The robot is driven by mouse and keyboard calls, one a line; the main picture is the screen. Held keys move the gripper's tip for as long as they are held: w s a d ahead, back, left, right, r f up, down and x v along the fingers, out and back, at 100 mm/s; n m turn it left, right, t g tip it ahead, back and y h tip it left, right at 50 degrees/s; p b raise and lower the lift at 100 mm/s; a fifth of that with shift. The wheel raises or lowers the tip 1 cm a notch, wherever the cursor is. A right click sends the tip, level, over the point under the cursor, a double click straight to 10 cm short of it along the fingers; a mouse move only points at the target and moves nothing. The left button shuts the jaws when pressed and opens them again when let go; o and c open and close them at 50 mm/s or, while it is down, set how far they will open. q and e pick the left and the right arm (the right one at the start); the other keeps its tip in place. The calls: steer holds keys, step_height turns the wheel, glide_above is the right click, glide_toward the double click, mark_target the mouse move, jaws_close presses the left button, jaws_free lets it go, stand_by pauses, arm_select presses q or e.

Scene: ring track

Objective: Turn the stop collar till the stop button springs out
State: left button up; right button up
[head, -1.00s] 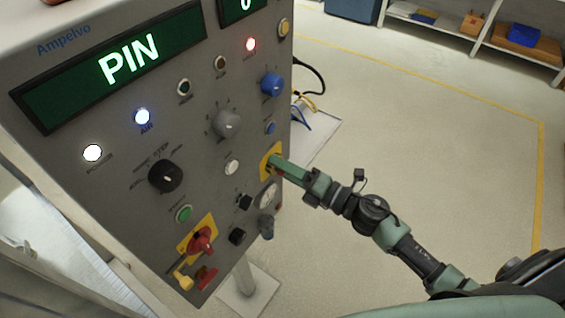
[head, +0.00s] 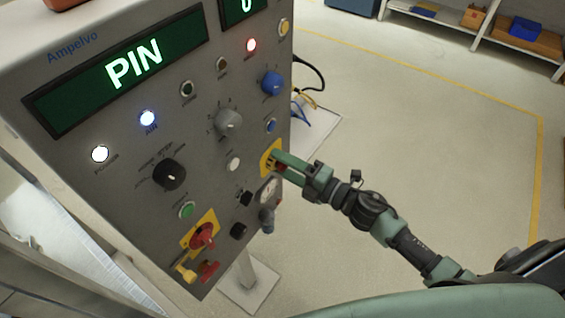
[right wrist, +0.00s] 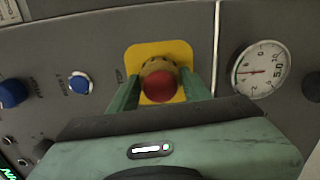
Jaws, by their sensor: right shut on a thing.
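The stop button (right wrist: 160,87) is a round red cap in the middle of the right wrist view. The stop collar (right wrist: 157,64) is a tan ring with dark notches around it, on a yellow plate (right wrist: 136,54). The plate also shows near the panel's right edge in the head view (head: 266,153). My right gripper (head: 277,163) is shut on the collar, one green finger on each side of it. The fingers hide most of the button and collar in the head view. I cannot tell how far the button stands out. My left gripper is not in view.
The grey control panel (head: 110,200) carries a display (head: 125,68) reading "PIN". A pressure gauge (right wrist: 262,70) sits close beside the plate, with a blue button (right wrist: 79,83) on the other side.

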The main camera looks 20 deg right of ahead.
mark_target(287, 167)
steer(key=o, duration=1.4)
steer(key=b+v, duration=0.1)
steer(key=v, duration=0.2)
steer(key=b+v, duration=0.1)
steer(key=v, duration=0.2)
steer(key=shift+s+d+f, duration=0.2)
steer(key=shift+s+d, duration=0.1)
steer(key=shift+s+d+r+b, duration=0.2)
steer(key=shift+s+d+b, duration=0.1)
steer(key=shift+s, duration=0.1)
